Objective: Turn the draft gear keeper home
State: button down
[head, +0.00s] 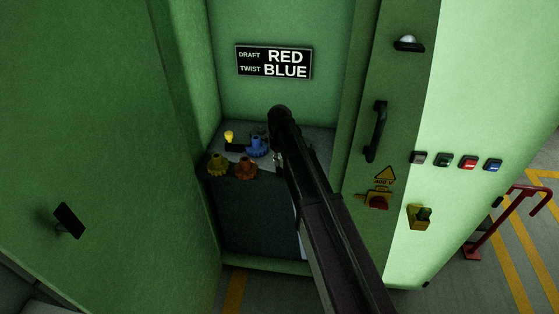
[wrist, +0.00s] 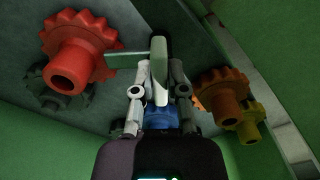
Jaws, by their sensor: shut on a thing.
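In the wrist view a red gear (wrist: 72,50) sits at the upper left on its shaft, with a dark gear (wrist: 55,92) partly behind it. My gripper (wrist: 159,72) is shut on this grip. The bar's left end lies at the red gear's edge; I cannot tell whether it overlaps the hub. In the head view my arm hides the red gear and the keeper.
A blue gear (head: 258,146), an orange gear (head: 245,168), a yellow gear (head: 217,164) and a yellow-knobbed lever (head: 229,137) stand near my arm. A sign (head: 273,62) reads DRAFT RED, TWIST BLUE. Green cabinet walls (head: 110,120) enclose the recess closely.

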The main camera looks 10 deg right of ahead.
jog(key=c, duration=0.7)
grip_release()
jog(key=shift+m, duration=0.4)
jog(key=shift+m, duration=0.8)
notch_tip(320, 180, up, 14)
jog(key=p, duration=1.4)
jog(key=s+d+f+m+b, duration=0.1)
jog(key=s+d, duration=0.1)
jog(key=s, duration=0.5)
jog(key=s+d+f+m+b, duration=0.1)
jog(key=s+d+f+b, duration=0.1)
jog(key=s, duration=0.5)
jog(key=s+d+f+m+b, duration=0.2)
jog(key=s+d, duration=0.1)
jog(key=s, duration=0.4)
jog(key=shift+s+d+f, duration=0.1)
jog(key=shift+s+d, duration=0.1)
jog(key=shift+s, duration=0.1)
